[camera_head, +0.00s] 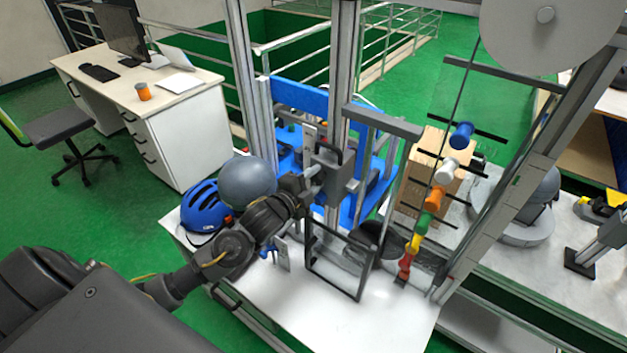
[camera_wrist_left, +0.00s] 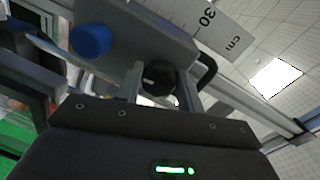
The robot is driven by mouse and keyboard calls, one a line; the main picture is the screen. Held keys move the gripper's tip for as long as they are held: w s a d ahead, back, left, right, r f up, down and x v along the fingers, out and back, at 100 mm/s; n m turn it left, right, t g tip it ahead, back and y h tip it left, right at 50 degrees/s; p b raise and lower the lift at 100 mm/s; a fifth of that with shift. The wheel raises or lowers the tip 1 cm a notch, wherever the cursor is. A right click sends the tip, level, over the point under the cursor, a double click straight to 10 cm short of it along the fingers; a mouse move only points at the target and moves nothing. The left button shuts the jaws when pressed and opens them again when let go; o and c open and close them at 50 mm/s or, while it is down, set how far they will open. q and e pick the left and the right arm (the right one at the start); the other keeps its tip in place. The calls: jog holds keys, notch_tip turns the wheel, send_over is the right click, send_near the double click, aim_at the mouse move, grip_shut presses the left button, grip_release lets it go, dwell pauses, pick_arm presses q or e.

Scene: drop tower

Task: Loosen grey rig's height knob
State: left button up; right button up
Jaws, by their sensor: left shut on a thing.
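The grey rig has an upright metal column (camera_head: 342,70) and a grey carriage (camera_head: 333,165) on it with a black handle. My left gripper (camera_head: 312,180) reaches the carriage from the left and hides part of it. In the left wrist view, a round black knob (camera_wrist_left: 159,77) sits between my left gripper's two fingers (camera_wrist_left: 160,88), which are shut on it. The grey carriage plate (camera_wrist_left: 135,30) is behind the knob, with a blue round knob (camera_wrist_left: 91,40) to its left and a centimetre scale (camera_wrist_left: 210,22) showing "30". My right gripper is not in view.
A blue helmet (camera_head: 204,207) and a grey ball (camera_head: 247,182) are close to my left arm. Coloured pieces (camera_head: 436,198) hang in a slanting row to the right.

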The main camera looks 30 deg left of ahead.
pick_arm(q)
jog(key=shift+r+m, duration=0.1)
jog(key=shift+m, duration=0.5)
jog(key=o, duration=1)
jog(key=shift+s, duration=0.2)
jog(key=s+b, duration=0.1)
jog(key=s, duration=0.2)
jog(key=s+a+b, duration=0.1)
jog(key=s, duration=0.3)
jog(key=s+r+b, duration=0.1)
jog(key=s, duration=0.2)
jog(key=shift+s+a+b, duration=0.15)
jog(key=shift+a+b, duration=0.05)
jog(key=shift+b, duration=0.15)
